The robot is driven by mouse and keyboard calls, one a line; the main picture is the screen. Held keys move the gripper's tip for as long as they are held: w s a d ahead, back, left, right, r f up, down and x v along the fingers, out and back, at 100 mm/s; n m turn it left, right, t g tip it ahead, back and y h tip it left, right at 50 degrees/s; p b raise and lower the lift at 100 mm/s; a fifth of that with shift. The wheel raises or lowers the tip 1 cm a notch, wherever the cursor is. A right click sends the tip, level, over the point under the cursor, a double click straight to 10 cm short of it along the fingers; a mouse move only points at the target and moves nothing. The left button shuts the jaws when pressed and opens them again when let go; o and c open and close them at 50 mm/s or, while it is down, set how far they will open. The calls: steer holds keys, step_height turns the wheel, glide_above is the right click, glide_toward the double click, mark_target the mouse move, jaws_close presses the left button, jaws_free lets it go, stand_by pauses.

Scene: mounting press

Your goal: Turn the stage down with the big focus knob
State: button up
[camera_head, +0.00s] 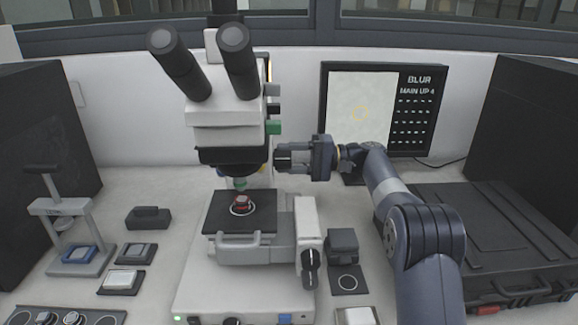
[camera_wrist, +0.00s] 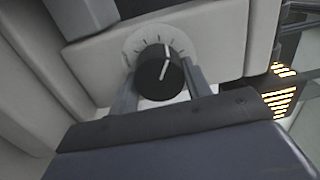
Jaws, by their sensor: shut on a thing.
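The microscope (camera_head: 228,115) stands in the middle of the bench in the head view. Its dark stage (camera_head: 262,212) carries a small red sample (camera_head: 242,204) below the objective. My gripper (camera_head: 282,158) reaches in from the right, level with the microscope's head. In the wrist view a black focus knob (camera_wrist: 158,70) with a white pointer line sits on a pale dial with tick marks. My gripper (camera_wrist: 160,92) is shut on this knob, one finger on each side. The gripper hides the knob in the head view.
A screen (camera_head: 362,100) behind my arm reads "BLUR" and seemingly "MAIN UP 4". Another black knob (camera_head: 309,262) is on the microscope's lower right side. A black case (camera_head: 490,235) lies at right. A small press (camera_head: 75,225) stands at left.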

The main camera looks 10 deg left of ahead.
steer(key=n+b, duration=0.2)
steer(key=n, duration=0.2)
steer(key=shift+f+n, duration=0.1)
steer(key=shift+n, duration=0.2)
steer(key=shift+r+n+b, duration=0.2)
steer(key=shift+n+b, duration=1.15)
steer(key=shift+n, duration=1.15)
steer(key=o, duration=1)
steer(key=shift+r, duration=0.1)
steer(key=p+v, duration=0.2)
steer(key=v, duration=0.9)
steer(key=shift+a, duration=0.15)
